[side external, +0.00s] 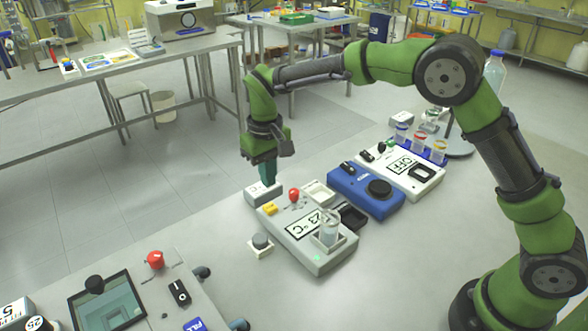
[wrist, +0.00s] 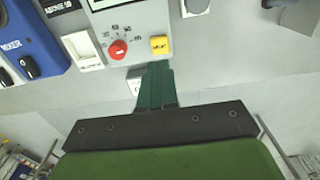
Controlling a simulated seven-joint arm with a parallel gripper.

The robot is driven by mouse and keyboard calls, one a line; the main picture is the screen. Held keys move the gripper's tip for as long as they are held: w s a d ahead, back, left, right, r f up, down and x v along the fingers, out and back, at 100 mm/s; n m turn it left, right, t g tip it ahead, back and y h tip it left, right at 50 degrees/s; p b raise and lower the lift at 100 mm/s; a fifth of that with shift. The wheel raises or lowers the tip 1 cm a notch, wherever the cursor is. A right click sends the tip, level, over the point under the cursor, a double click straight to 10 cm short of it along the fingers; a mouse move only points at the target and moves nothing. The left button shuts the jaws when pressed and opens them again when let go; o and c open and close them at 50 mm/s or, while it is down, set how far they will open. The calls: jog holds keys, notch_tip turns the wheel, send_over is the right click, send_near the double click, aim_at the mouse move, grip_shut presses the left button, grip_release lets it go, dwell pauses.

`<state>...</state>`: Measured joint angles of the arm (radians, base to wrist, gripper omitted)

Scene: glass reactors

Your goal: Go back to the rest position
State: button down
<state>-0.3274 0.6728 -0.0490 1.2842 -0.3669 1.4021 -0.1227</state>
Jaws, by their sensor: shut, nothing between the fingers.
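My gripper (side external: 268,180) points down with its teal fingers together and empty. Its tips are at or just above a small white box (side external: 256,195) behind the grey heater unit; I cannot tell whether they touch. In the wrist view the shut fingers (wrist: 156,72) partly cover this box (wrist: 134,86). The grey heater unit (side external: 284,254) has a red knob (side external: 294,195), a yellow switch (side external: 270,210) and a display reading 23 °C. A glass beaker (side external: 330,232) stands at its front end.
A blue mixer unit (side external: 350,192) and a white unit reading OFF (side external: 425,185) stand to the right, with capped vials (side external: 420,143) behind. A small box with a grey knob (side external: 261,243) sits left of the heater. A control panel (side external: 125,285) is at front left.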

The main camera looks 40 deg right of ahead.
jog(key=shift+s+d+f, duration=0.15)
jog(key=shift+s+f, duration=0.45)
jog(key=shift+s, duration=0.2)
jog(key=s+d+r+m+t, duration=0.1)
jog(key=s+d+r+t, duration=0.1)
jog(key=s, duration=0.6)
jog(key=s+d+r+m+t+y, duration=0.1)
jog(key=s+d+r+t, duration=0.1)
jog(key=s+d+r, duration=0.3)
jog(key=s+d+r+m+t+y, duration=0.1)
jog(key=s+d+r+m+t, duration=0.1)
jog(key=s+r, duration=0.4)
jog(key=s+d+t, duration=0.1)
jog(key=s+d, duration=0.1)
jog(key=s, duration=0.2)
jog(key=shift+s+d+r, duration=0.25)
jog(key=shift+s+r, duration=0.1)
jog(key=shift+s, duration=0.05)
